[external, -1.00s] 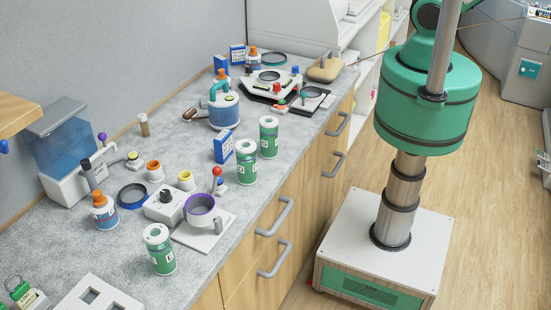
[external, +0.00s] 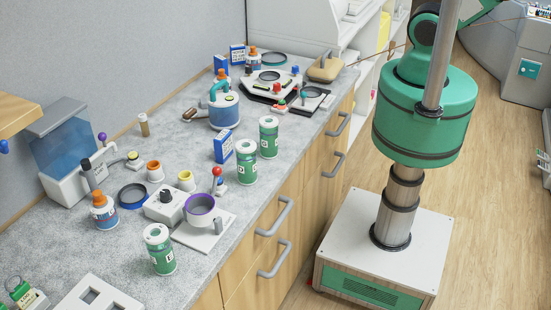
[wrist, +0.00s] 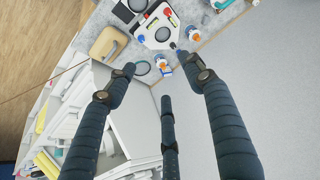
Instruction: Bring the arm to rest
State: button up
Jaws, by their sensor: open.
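My arm shows at the right of the external view, with a green shoulder housing (external: 425,110) on a column above my white base. The upper links run out of the top of that view, and my gripper is not seen there. In the wrist view my gripper (wrist: 158,76) has its three dark fingers spread wide, with nothing between them. It hangs over the far end of the counter, with the fingertips pointing towards the board. How far above the counter it is, I cannot tell.
The grey counter (external: 110,255) carries green-labelled jars (external: 246,162), a blue kettle-like vessel (external: 224,110) and a white board (external: 270,84). A tan block (wrist: 108,43) lies near the counter's edge, beside white shelves (wrist: 75,120). The wooden floor (external: 490,190) right of my base is clear.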

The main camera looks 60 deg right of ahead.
notch_tip(320, 180, down, 12)
jog(key=b, duration=1.1)
jog(key=shift+o, duration=0.5)
jog(key=shift+f, duration=0.1)
dwell(0.4)
jog(key=w+a+f+m+g+y+p, duration=0.3)
jog(key=w+a+m, duration=0.5)
jog(key=w+a, duration=0.85)
jog(key=w+a+f+m+g, duration=0.1)
jog(key=a+f+m, duration=0.3)
jog(key=a+f, duration=0.4)
jog(key=w+a+f+m+g+y+p, duration=0.1)
jog(key=w+a+f+m, duration=0.2)
jog(key=a+f, duration=0.6)
jog(key=a+m, duration=0.2)
jog(key=a, duration=0.5)
jog(key=shift+g+y, duration=0.3)
jog(key=shift+g, duration=0.1)
